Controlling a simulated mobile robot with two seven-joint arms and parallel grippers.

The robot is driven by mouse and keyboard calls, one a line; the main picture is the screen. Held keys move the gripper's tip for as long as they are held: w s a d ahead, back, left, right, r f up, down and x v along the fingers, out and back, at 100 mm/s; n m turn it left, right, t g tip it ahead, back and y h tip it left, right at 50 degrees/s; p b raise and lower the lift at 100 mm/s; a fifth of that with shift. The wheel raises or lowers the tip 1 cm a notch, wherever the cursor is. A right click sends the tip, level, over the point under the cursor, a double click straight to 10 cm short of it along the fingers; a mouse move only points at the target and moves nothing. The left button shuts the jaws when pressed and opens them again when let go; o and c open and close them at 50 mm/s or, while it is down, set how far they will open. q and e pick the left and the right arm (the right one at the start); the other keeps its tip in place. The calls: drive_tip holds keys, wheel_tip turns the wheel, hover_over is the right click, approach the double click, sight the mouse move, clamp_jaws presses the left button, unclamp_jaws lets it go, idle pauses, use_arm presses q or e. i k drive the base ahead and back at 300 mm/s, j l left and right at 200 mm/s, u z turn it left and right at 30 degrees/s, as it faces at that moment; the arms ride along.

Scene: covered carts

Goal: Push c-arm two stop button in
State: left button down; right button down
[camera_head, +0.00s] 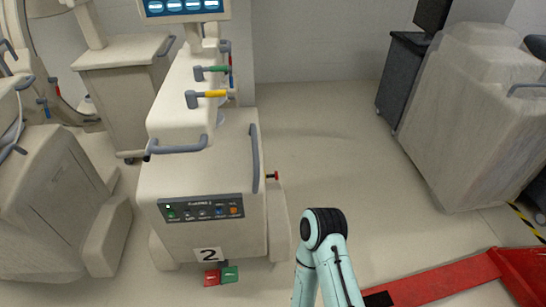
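The c-arm cart labelled 2 (208,254) stands left of centre, off-white with grey handles. A red knob (276,176), which looks like its stop button, sticks out from the cart's right side on a dark stem. A dark control panel (201,208) with several small coloured buttons is on the cart's front. One of my arms (325,258) rises from the bottom edge, right of the cart, with a black joint on top. That joint is below and to the right of the red knob, apart from it. Neither of my grippers shows.
Red and green pedals (221,275) lie at the cart's foot. Another pale cart (52,205) is close on the left. A covered cart (468,115) stands at the right. A red beam (445,283) lies low at right. Floor between the carts is clear.

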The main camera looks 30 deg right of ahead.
sight(275, 176)
drive_tip(key=i+l, duration=0.2)
drive_tip(key=l, duration=0.2)
drive_tip(key=i+l+u, duration=0.1)
drive_tip(key=l, duration=0.3)
drive_tip(key=i+l, duration=0.5)
drive_tip(key=l, duration=0.3)
drive_tip(key=u, duration=0.05)
